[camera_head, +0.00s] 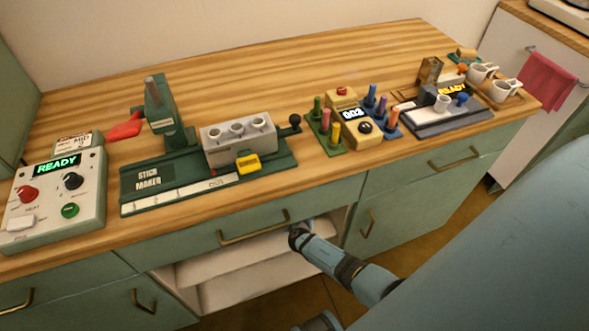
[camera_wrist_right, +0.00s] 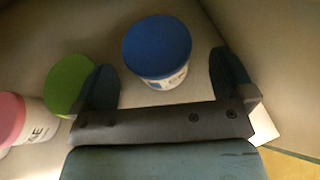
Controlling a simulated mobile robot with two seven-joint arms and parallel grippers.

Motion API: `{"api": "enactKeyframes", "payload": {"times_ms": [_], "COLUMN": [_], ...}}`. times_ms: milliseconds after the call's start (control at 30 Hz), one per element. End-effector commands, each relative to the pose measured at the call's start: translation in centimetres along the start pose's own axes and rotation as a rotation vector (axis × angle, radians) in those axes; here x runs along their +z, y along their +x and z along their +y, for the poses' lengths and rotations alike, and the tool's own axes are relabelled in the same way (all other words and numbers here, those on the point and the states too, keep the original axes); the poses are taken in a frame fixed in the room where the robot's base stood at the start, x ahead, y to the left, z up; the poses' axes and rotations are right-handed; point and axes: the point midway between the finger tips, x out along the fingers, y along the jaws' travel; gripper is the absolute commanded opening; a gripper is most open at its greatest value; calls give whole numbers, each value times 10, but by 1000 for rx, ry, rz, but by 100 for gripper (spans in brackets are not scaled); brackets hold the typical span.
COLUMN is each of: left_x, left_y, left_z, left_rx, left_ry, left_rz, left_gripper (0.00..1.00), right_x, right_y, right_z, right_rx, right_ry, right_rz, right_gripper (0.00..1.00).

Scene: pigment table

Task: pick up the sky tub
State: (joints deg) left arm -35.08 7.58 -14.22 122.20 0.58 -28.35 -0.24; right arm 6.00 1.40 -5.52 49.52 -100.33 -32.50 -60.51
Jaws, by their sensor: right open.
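In the right wrist view a white tub with a blue lid (camera_wrist_right: 157,48) stands ahead, between the lines of my two fingers; its label is only partly visible, so I cannot read "sky" on it. My right gripper (camera_wrist_right: 167,80) is open, with one dark finger on each side and a gap around the tub. In the head view my right arm (camera_head: 330,260) reaches into the open cabinet under the drawer, and its fingers are hidden there. My left gripper is not in view.
A green-lidded tub (camera_wrist_right: 68,84) sits close behind my left-hand finger in the wrist view. A pink-lidded tub (camera_wrist_right: 12,118) is further left. The drawer front (camera_head: 240,222) hangs just above my arm. The cabinet shelf (camera_head: 215,262) looks bare on the left.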

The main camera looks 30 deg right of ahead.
Motion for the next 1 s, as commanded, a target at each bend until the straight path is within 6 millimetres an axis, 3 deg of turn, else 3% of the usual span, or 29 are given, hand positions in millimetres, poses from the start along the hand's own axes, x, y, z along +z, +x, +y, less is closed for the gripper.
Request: {"api": "enactKeyframes", "payload": {"times_ms": [167, 300, 600, 833, 1000], "left_x": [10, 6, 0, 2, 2], "left_y": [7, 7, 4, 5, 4], "left_z": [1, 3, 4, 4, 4], "left_rx": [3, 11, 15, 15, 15], "left_ry": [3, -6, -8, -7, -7], "left_rz": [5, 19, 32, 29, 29], "left_gripper": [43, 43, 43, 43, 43], "right_x": [-7, -6, -4, -5, -4], "right_y": [28, 45, 49, 49, 49], "right_z": [5, 4, 4, 4, 4], "right_rx": [0, 0, 0, 0, 0], "right_ry": [1, 1, 3, 3, 3], "right_rz": [0, 0, 2, 2, 0], "right_gripper": [100, 100, 100, 49, 48]}}
